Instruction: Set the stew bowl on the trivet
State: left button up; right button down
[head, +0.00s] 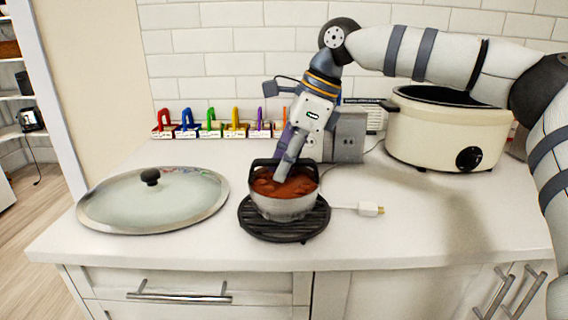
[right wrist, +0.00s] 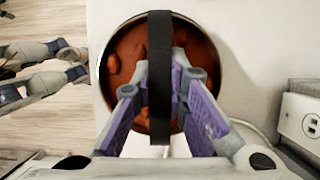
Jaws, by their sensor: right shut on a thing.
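The stew bowl (head: 284,208) is a metal bowl of reddish-brown stew with a black arched handle (head: 260,163). It is upright over the round black ribbed trivet (head: 315,226) on the white counter. I cannot tell whether its base touches the trivet. My right gripper (head: 284,172) reaches down from above and is shut on the handle. In the right wrist view, the purple-padded fingers (right wrist: 160,88) are on both sides of the handle strap, above the stew (right wrist: 124,60). My left gripper is in neither view.
A glass lid (head: 155,200) lies left of the trivet. A cream slow cooker (head: 445,135) stands at the back right. A white plug (head: 370,209) lies right of the trivet. Several coloured holders (head: 210,130) line the wall. The front counter edge is clear.

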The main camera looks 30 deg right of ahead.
jog(key=c, duration=1.6)
grip_release()
jog(key=shift+f, duration=0.1)
jog(key=v, duration=1.2)
jog(key=shift+a, duration=0.1)
